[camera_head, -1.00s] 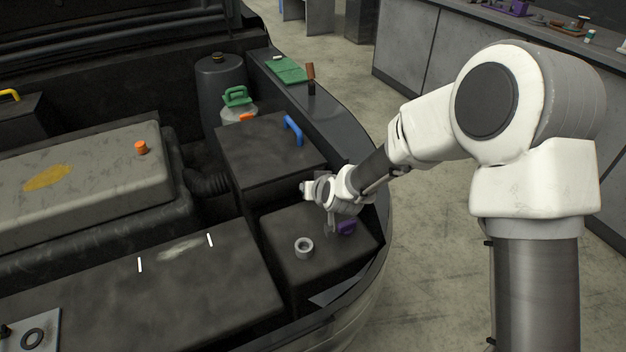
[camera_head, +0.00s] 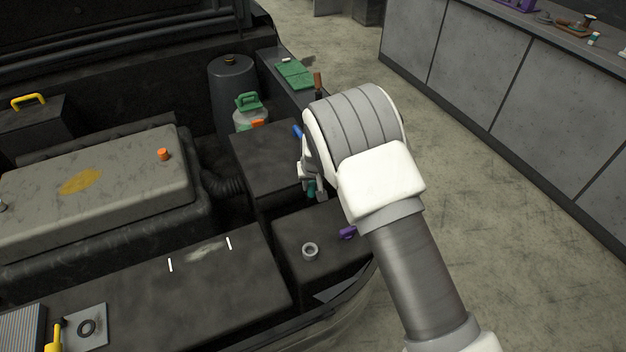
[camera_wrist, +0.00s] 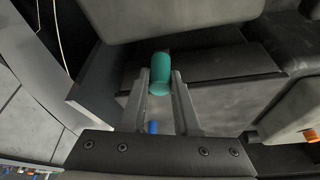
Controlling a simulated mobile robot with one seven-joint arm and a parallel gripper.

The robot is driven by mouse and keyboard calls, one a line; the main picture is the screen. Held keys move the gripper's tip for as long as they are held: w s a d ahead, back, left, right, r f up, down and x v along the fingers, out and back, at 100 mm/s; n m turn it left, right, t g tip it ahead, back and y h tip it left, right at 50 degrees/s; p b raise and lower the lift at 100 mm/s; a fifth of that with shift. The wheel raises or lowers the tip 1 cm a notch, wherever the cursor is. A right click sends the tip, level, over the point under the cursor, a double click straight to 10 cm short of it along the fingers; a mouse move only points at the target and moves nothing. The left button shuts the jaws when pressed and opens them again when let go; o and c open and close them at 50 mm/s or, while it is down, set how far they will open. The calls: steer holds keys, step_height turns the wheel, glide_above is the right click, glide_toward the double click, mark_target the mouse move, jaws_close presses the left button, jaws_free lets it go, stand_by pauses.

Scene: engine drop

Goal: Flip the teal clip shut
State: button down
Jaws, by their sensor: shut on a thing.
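The teal clip (camera_wrist: 160,72) is a short rounded teal piece between the two fingertips of my gripper (camera_wrist: 161,82) in the wrist view. My gripper is shut on it. In the head view a small bit of the teal clip (camera_head: 311,190) shows beside my gripper (camera_head: 316,194), at the near edge of the dark box with the blue handle. My arm covers much of this spot, and I cannot tell the clip's angle there.
The dark box (camera_head: 262,150) carries a blue handle (camera_head: 297,132), partly behind my arm. A lower dark box (camera_head: 291,235) bears a grey ring (camera_head: 310,251) and a purple piece (camera_head: 347,232). A green-capped container (camera_head: 249,113) stands behind. Open floor lies to the right.

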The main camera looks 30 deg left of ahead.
steer(key=shift+w+a, duration=0.1)
steer(key=shift+a, duration=0.05)
stand_by(0.5)
steer(key=c, duration=0.6)
jaws_free()
steer(key=shift+r, duration=0.1)
steer(key=v, duration=1.7)
steer(key=shift+w+a+r+p, duration=0.2)
steer(key=shift+a+r+p, duration=0.05)
steer(key=shift+p, duration=0.1)
